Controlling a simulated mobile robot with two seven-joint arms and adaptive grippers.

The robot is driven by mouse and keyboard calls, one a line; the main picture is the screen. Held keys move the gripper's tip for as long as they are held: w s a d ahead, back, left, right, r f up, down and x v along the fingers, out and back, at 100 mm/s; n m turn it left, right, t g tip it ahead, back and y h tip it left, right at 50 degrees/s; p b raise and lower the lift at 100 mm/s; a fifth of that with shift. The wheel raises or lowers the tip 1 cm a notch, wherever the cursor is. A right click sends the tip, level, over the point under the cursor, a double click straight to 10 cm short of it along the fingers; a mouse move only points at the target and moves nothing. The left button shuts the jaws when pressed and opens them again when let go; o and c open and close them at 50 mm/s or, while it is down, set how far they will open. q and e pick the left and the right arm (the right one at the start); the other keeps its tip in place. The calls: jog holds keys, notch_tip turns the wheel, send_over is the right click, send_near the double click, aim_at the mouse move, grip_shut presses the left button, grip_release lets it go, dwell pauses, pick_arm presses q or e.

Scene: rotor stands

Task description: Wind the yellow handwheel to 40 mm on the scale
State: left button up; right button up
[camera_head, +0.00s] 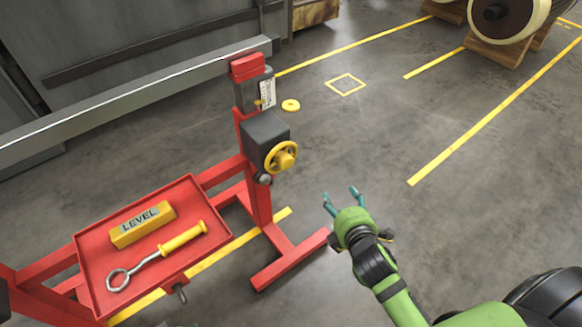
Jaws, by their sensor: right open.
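The yellow handwheel (281,157) sits on the right face of a dark gearbox (264,138) on the red stand's post. A white scale plate (268,93) is fixed to the post above it, with a small yellow pointer (258,103) at its left edge. The scale's marks are too small to read. My right gripper (342,196) is open and empty, below and to the right of the handwheel, apart from it. Its teal fingers point up and away from me. My left gripper is not in view.
A red tray (190,192) at the left holds a yellow level (143,224) and a yellow-handled hook tool (158,254). A grey beam (120,92) spans the upper left. The stand's red foot (291,262) reaches along the floor.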

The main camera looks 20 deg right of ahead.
jog(key=w+a+r+n+t+y, duration=0.2)
jog(key=w+r+n+t, duration=0.15)
jog(key=n, duration=0.65)
jog(key=n+y, duration=0.6)
jog(key=n, duration=0.6)
send_near(289, 164)
jog(key=w, duration=0.3)
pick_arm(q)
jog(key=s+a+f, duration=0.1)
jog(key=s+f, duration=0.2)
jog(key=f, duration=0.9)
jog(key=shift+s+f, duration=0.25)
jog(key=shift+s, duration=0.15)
pick_arm(e)
jog(key=shift+t, duration=0.35)
jog(key=shift+a+f+x, duration=0.1)
jog(key=shift+a+x, duration=0.1)
jog(key=shift+x, duration=0.85)
jog(key=shift+a+f+x, duration=0.1)
jog(key=shift+a+x, duration=0.1)
jog(key=shift+x, duration=0.85)
jog(key=shift+a+f+x, duration=0.1)
jog(key=shift+a+x, duration=0.05)
jog(key=shift+x, duration=0.85)
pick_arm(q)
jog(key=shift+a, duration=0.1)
pick_arm(e)
jog(key=shift+s, duration=0.2)
jog(key=c, duration=1.1)
